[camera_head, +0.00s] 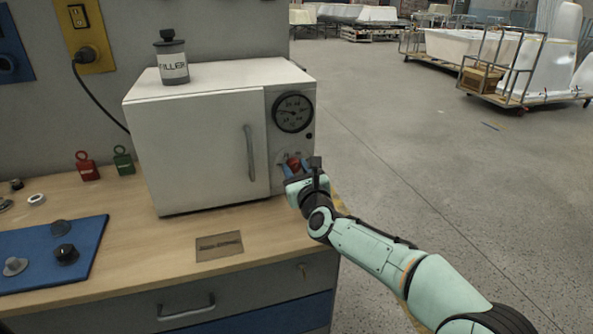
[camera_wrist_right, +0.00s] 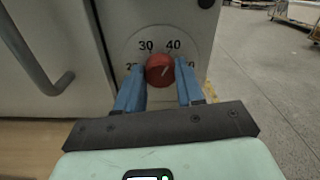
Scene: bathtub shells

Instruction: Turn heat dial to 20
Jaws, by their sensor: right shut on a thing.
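The heat dial is a red round knob (camera_head: 293,162) low on the front panel of a white oven (camera_head: 200,140) on the workbench. In the right wrist view the red knob (camera_wrist_right: 159,70) sits on a pale scale plate with 30 and 40 above it; numbers at the sides are partly hidden. Its light mark slants up and right, roughly toward 40. My right gripper (camera_head: 296,171) is at the panel, its blue fingers (camera_wrist_right: 160,82) shut on the knob from both sides. My left gripper is not in view.
A round gauge (camera_head: 293,112) sits above the dial. The oven's door handle (camera_head: 250,153) is left of it. A filler canister (camera_head: 172,60) stands on top. Open floor lies to the right.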

